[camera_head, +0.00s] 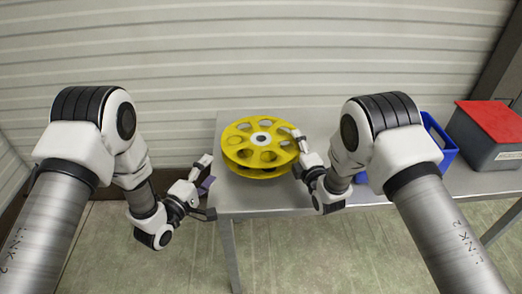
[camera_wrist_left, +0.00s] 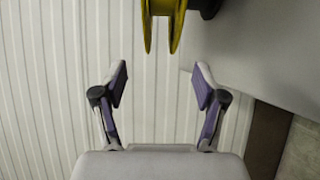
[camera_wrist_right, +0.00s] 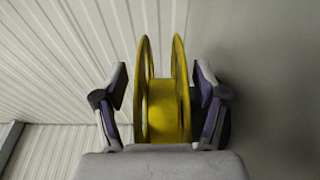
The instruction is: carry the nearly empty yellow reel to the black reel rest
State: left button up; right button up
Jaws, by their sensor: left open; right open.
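The yellow reel (camera_head: 262,147), two spoked flanges with a pale hub, lies flat near the left end of the grey table. Its core looks bare. My right gripper (camera_head: 300,152) is open at the reel's right edge. In the right wrist view the yellow reel (camera_wrist_right: 166,112) stands between the two open fingers, which are outside the flanges. My left gripper (camera_head: 208,186) is open and empty, left of the reel and apart from it. The left wrist view shows the reel's edge (camera_wrist_left: 163,8) ahead, beside a dark round part. I cannot identify the black reel rest.
The grey table (camera_head: 265,199) runs to the right. A blue crate (camera_head: 440,140), partly behind my right arm, and a grey box with a red lid (camera_head: 492,115) stand on the right. A pale ribbed wall is behind. Open floor lies left of the table.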

jog(key=v, duration=1.1)
jog(key=shift+s, duration=0.4)
